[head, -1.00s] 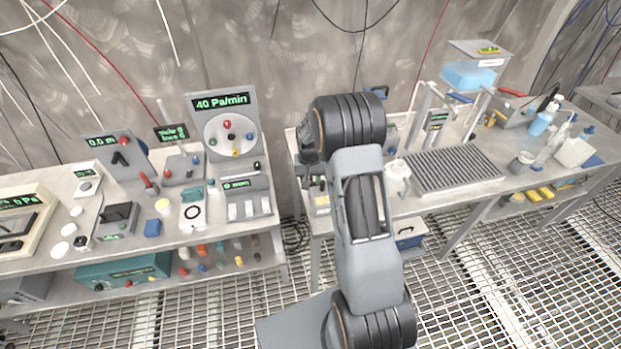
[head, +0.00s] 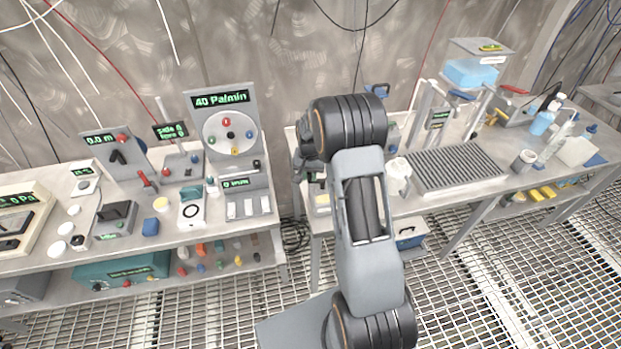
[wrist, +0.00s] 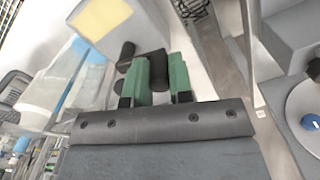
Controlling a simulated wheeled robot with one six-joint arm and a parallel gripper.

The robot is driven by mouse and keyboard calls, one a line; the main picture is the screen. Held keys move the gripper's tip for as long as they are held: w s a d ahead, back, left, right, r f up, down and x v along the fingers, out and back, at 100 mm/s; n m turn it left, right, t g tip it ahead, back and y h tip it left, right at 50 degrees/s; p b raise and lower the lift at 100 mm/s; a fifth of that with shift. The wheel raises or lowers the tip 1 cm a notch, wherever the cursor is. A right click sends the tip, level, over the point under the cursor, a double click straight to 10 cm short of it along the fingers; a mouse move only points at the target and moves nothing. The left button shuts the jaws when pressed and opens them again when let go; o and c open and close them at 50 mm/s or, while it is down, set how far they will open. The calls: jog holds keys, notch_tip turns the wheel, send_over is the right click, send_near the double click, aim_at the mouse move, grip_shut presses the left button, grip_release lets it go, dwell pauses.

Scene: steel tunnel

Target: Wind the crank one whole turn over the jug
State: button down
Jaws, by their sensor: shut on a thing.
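My gripper (wrist: 158,82) shows in the wrist view with green fingers. They are shut on a dark, rounded handle (wrist: 158,68), which looks like the crank's grip. The rest of the crank is mostly hidden. In the head view my gripper (head: 312,172) hangs over the near left end of the right bench, partly hidden by my arm. A white jug-like vessel (head: 398,170) stands just right of my arm. I cannot tell whether it is the task's jug.
The right bench holds a grey ribbed tray (head: 455,168) and several bottles at its far end. The left bench carries a dial panel (head: 228,130) and several small instruments. In the wrist view, a grey block with a yellow top (wrist: 102,18) is close to my gripper.

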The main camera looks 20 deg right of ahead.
jog(key=m, duration=0.2)
jog(key=w+d+m+b, duration=0.1)
jog(key=m+b, duration=0.1)
jog(key=m, duration=0.1)
jog(key=shift+w+d+f+m, duration=0.1)
jog(key=shift+w+d+m, duration=0.1)
jog(key=shift+w+m, duration=0.15)
jog(key=shift+d+m+b, duration=0.65)
jog(key=shift+d+m, duration=0.3)
jog(key=shift+m, duration=1.7)
jog(key=shift+d+m+b, duration=0.6)
jog(key=shift+d+m, duration=0.3)
jog(key=shift+m, duration=1.75)
jog(key=shift+d+m+b, duration=0.65)
jog(key=shift+d+m, duration=0.3)
jog(key=shift+m, duration=1.7)
jog(key=shift+s, duration=0.1)
jog(key=c, duration=1)
grip_release()
notch_tip(320, 180, up, 14)
jog(key=shift+b, duration=0.35)
